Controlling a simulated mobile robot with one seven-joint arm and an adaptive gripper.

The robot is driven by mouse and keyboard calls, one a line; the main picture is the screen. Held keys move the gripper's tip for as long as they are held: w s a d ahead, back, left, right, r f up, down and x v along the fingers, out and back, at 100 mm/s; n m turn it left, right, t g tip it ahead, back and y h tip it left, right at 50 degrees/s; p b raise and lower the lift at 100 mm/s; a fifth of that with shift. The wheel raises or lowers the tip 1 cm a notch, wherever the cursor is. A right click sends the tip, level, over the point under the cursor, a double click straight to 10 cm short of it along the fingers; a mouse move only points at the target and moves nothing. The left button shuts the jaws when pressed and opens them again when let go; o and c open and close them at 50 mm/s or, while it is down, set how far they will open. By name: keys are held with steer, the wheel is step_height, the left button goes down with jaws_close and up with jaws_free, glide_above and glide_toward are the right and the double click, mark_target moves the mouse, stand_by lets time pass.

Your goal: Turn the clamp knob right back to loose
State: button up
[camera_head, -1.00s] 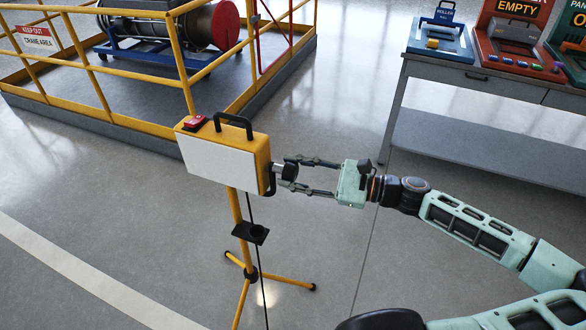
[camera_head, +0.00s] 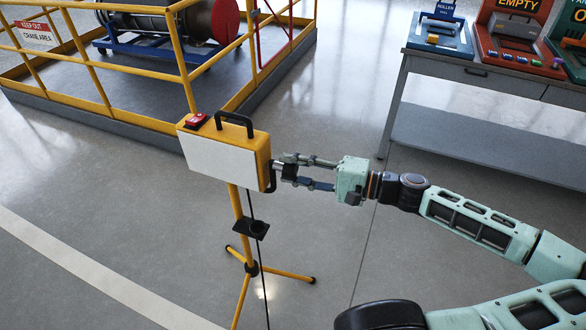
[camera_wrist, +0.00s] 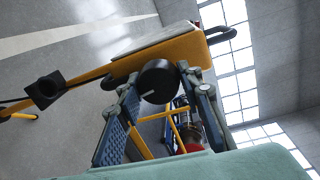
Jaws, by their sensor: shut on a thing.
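The clamp knob (camera_wrist: 158,82) is a black round knob with a white line on its face. It sits on the side of a yellow floodlight (camera_head: 262,157) with a white front panel, standing on a yellow tripod. My gripper (camera_head: 297,172) comes from the right, with one finger above and one below the knob. In the wrist view the fingers of my gripper (camera_wrist: 160,79) are shut on it from both sides. The fingertips partly cover its edges.
A yellow railing (camera_head: 80,65) encloses a platform behind the lamp, with a drum on a blue cradle. A grey workbench (camera_head: 480,80) with coloured stations stands at the back right. A black holder (camera_head: 251,228) juts from the tripod pole. The floor around the tripod is clear.

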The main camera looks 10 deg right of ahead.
steer(key=n, duration=0.1)
steer(key=n+b, duration=0.1)
steer(key=n, duration=0.3)
steer(key=shift+s+f+b, duration=0.1)
steer(key=shift+f+b, duration=0.15)
steer(key=shift+b, duration=0.15)
steer(key=shift+n+t+h+b, duration=0.35)
steer(key=shift+n+b, duration=0.8)
steer(key=shift+n, duration=1.05)
steer(key=shift+r, duration=0.1)
steer(key=o, duration=1.1)
steer(key=shift+r, duration=0.1)
steer(key=shift+o, duration=0.2)
steer(key=v, duration=1.2)
